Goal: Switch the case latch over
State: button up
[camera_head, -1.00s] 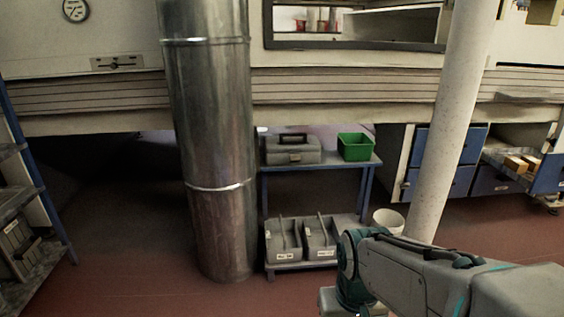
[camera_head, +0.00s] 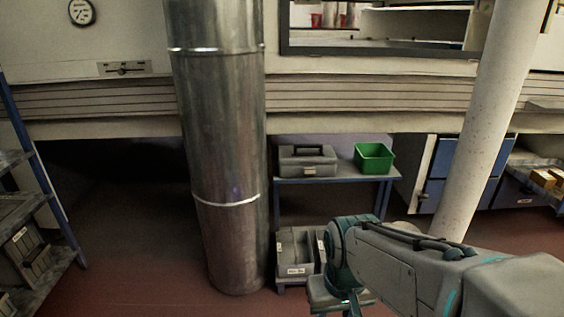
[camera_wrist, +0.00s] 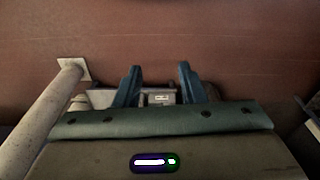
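A grey case (camera_head: 308,161) with a dark handle on top sits on the blue-legged bench, left of a green bin, in the head view. A small pale latch-like patch shows on its front, too small to read its position. My arm reaches in from the lower right, well in front of and below the case. In the wrist view my gripper (camera_wrist: 158,82) has its two blue fingers spread apart with nothing held between them. Beyond the fingers lie the red floor and a grey tray with a label (camera_wrist: 160,99).
A wide metal duct (camera_head: 222,150) stands just left of the bench (camera_head: 330,181). A pale slanted pillar (camera_head: 482,140) stands to its right. The green bin (camera_head: 374,157) is beside the case. Grey trays (camera_head: 294,252) sit on the lower shelf. Shelving (camera_head: 35,235) is at left.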

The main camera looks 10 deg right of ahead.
aim_at(308, 172)
jog(key=z, duration=0.25)
jog(key=i, duration=0.8)
jog(key=z, duration=0.45)
